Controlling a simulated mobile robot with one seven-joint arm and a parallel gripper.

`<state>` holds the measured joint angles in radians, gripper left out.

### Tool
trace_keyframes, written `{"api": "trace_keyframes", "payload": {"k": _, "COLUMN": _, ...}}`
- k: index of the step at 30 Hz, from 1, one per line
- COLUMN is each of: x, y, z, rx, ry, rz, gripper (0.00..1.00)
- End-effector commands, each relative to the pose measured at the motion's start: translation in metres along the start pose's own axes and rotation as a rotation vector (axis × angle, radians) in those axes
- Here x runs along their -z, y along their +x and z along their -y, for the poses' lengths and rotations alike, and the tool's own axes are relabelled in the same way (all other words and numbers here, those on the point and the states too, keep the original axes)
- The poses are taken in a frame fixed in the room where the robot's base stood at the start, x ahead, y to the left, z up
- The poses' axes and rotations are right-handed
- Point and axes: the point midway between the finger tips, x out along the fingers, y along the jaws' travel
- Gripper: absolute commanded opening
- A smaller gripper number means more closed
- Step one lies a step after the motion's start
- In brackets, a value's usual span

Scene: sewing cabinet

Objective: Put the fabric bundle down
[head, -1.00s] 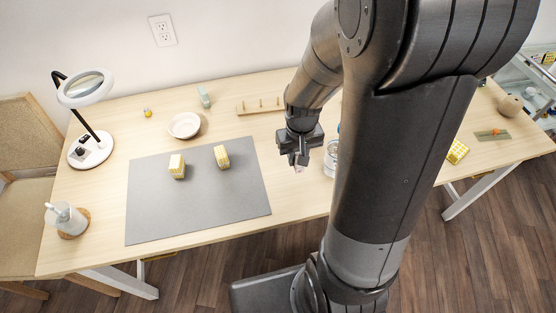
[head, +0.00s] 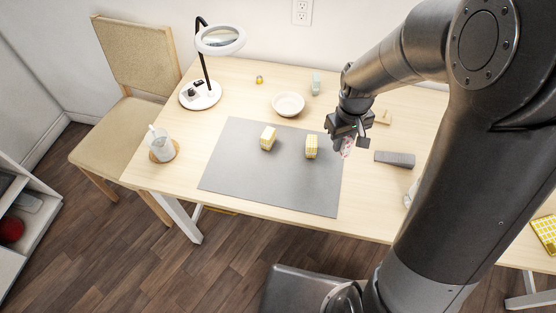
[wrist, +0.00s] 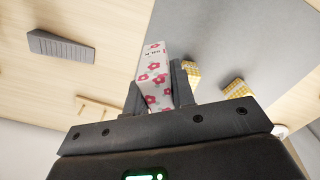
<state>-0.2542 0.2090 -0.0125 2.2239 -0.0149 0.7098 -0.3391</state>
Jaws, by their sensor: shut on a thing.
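My gripper (head: 347,141) is shut on a fabric bundle (wrist: 153,75), white with pink flowers. In the wrist view the bundle stands out between the two fingers; in the head view only a small part of it shows below my gripper. My gripper is over the right edge of the grey mat (head: 245,180), high enough that the bundle looks clear of the surface. Two yellow-and-white patterned bundles, a left one (head: 267,138) and a right one (head: 311,147), stand apart on the mat. The right one is just left of my gripper.
A grey ridged block (head: 395,159) lies right of the mat. A white bowl (head: 288,104) and a pale green item (head: 315,84) stand behind it. A magnifier lamp (head: 201,96) and a white cup (head: 160,144) are at the left. The front of the mat is clear.

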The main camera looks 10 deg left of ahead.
Motion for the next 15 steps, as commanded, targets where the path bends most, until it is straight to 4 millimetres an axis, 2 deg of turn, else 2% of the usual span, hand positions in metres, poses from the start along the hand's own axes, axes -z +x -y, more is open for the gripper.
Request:
{"api": "trace_keyframes", "payload": {"k": 1, "x": 0.018, "y": 0.000, "z": 0.019, "rx": 0.000, "ry": -0.074, "rz": -0.001, "gripper": 0.02}}
{"api": "trace_keyframes", "payload": {"k": 6, "x": 0.065, "y": -0.001, "z": 0.082, "rx": 0.002, "ry": -0.299, "rz": -0.003, "gripper": 0.02}}
{"api": "trace_keyframes", "payload": {"k": 12, "x": 0.096, "y": -0.001, "z": 0.147, "rx": 0.006, "ry": -0.495, "rz": -0.006, "gripper": 0.02}}
{"api": "trace_keyframes", "payload": {"k": 15, "x": 0.104, "y": -0.001, "z": 0.167, "rx": 0.008, "ry": -0.549, "rz": -0.008, "gripper": 0.02}}
